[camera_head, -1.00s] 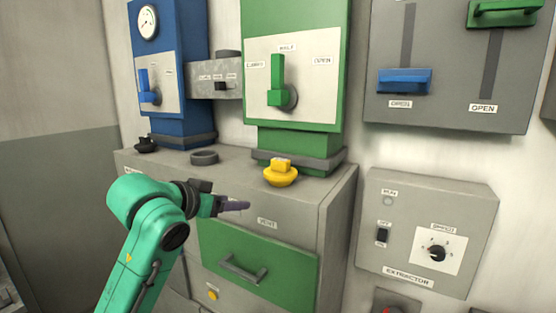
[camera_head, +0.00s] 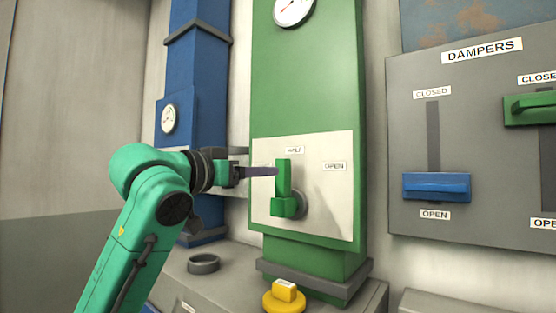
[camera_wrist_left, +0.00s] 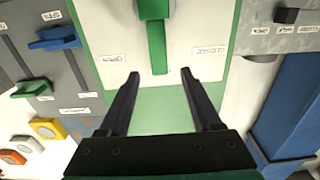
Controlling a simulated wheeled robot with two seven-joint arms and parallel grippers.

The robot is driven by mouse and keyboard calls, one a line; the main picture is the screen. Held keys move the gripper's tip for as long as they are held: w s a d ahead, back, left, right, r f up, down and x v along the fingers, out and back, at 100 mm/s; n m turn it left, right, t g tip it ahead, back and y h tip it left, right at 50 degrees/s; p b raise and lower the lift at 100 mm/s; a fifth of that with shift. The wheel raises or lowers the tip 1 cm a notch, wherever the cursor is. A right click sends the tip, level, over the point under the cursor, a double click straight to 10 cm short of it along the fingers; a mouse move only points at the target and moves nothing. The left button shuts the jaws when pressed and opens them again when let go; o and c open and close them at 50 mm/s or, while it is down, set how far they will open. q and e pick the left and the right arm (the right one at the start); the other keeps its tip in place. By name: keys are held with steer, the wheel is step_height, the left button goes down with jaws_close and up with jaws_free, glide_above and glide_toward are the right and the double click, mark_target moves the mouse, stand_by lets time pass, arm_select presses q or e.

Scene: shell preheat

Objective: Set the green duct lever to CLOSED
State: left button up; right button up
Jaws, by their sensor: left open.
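The green duct lever (camera_head: 283,183) is on the white plate (camera_head: 325,207) of the green duct. It points straight up, at the HALF label (camera_head: 294,150). The OPEN label (camera_head: 334,166) is to its right; the label on its left is hidden by my gripper. My left gripper (camera_head: 273,171) is open, its fingertips at the left side of the lever's upper part. In the left wrist view the lever (camera_wrist_left: 157,45) appears between the lines of the two open fingers (camera_wrist_left: 159,74), its end near the tips. I cannot tell whether they touch. My right gripper is not in view.
The damper panel at right has a blue handle (camera_head: 436,187) at OPEN and a green handle (camera_head: 530,108) near CLOSED. A yellow knob (camera_head: 285,296) and a dark ring (camera_head: 203,264) are on the cabinet below. The blue duct (camera_head: 197,85) stands behind my arm.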

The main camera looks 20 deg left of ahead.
mark_target(285, 175)
arm_select(q)
steer(key=p+x, duration=0.1)
steer(key=x, duration=0.2)
steer(key=p+x, duration=0.1)
steer(key=x, duration=0.3)
steer(key=f+p+x, duration=0.1)
steer(key=x, duration=0.2)
steer(key=shift+w+d, duration=0.1)
steer(key=shift+s+a+r, duration=0.15)
steer(key=shift+s+a, duration=0.2)
steer(key=shift+s, duration=0.3)
steer(key=c, duration=0.9)
jaws_close()
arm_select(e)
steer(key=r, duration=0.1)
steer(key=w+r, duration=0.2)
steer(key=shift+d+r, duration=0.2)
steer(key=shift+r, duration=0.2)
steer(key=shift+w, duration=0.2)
